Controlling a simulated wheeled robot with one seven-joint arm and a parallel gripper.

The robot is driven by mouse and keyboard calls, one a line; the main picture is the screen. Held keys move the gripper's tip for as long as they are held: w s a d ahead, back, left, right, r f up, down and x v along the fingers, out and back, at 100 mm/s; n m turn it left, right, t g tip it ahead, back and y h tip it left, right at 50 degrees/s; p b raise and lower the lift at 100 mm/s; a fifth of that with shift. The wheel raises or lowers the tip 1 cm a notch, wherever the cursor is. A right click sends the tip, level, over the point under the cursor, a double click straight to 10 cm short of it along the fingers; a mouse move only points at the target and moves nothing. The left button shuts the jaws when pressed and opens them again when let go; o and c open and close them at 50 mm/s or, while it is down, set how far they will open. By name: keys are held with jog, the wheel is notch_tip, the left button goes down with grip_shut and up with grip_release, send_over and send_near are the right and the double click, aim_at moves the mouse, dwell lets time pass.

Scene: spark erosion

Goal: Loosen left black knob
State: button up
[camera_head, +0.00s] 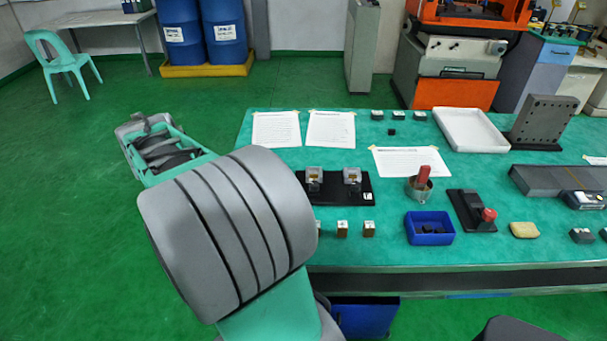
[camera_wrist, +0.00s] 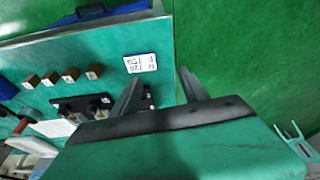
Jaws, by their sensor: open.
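The black fixture plate (camera_head: 335,199) lies on the green table and carries two clear-topped blocks, each with a black knob at its front. The left black knob (camera_head: 313,187) stands on the plate's left half; the right black knob (camera_head: 354,188) is beside it. In the wrist view the same fixture (camera_wrist: 68,103) shows from above, partly covered by one finger, and I cannot clearly single out the left knob. My gripper (camera_wrist: 159,77) is open, with nothing between its fingers, apart from the fixture near the table's left edge.
Small brass-coloured blocks (camera_head: 342,229) stand in front of the fixture. A cup with a red-handled tool (camera_head: 418,189), a blue bin (camera_head: 430,230) and a red-knobbed black device (camera_head: 472,212) are to the right. Paper sheets (camera_head: 330,129) lie behind.

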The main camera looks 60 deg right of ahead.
jog(key=s+d+m+g+p, duration=0.15)
jog(key=d+m, duration=0.35)
jog(key=d, duration=0.7)
jog(key=m+g+p, duration=0.2)
jog(key=m+g, duration=0.1)
jog(key=m, duration=0.6)
send_near(314, 184)
jog(key=shift+h, duration=0.3)
jog(key=p+x, duration=0.1)
jog(key=x, duration=0.6)
jog(key=shift+s+a+f, duration=0.1)
jog(key=shift+s+f, duration=0.05)
jog(key=shift+f, duration=0.15)
jog(key=shift+s+f, duration=0.1)
jog(key=shift+f, duration=0.45)
jog(key=shift+c, duration=0.5)
grip_shut()
